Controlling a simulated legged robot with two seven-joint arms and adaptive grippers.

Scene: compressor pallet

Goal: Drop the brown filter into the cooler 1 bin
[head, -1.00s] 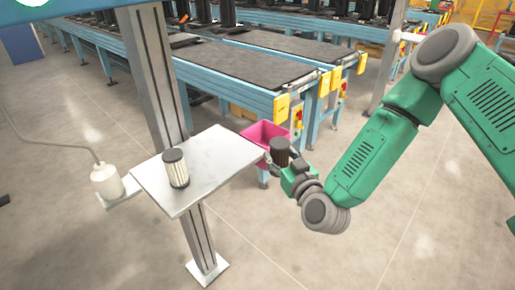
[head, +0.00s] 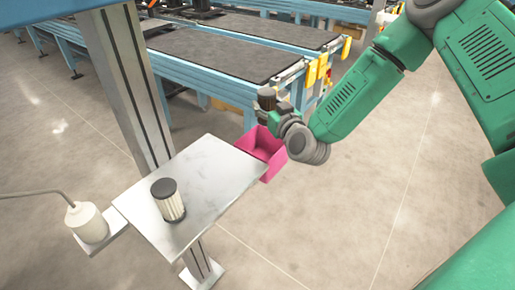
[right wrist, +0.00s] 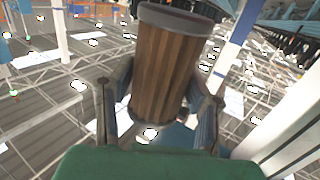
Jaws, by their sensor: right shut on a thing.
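The brown filter (head: 267,98) is a pleated cylinder with a grey rim. My right gripper (head: 275,112) is shut on it and holds it up at the far side of the pink bin (head: 270,170). In the right wrist view the brown filter (right wrist: 166,70) stands between the two fingers of the right gripper (right wrist: 160,110). The pink bin is open at the top, beside the right corner of the metal table; no label shows on it, so I cannot tell its name. My left gripper is not in view.
A white filter with dark ends (head: 168,200) stands on the metal table (head: 215,170). A white bottle (head: 87,222) with a hose sits on a small shelf at left. A grey post (head: 125,90) rises behind the table. Blue conveyors (head: 230,60) lie behind; the floor at right is clear.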

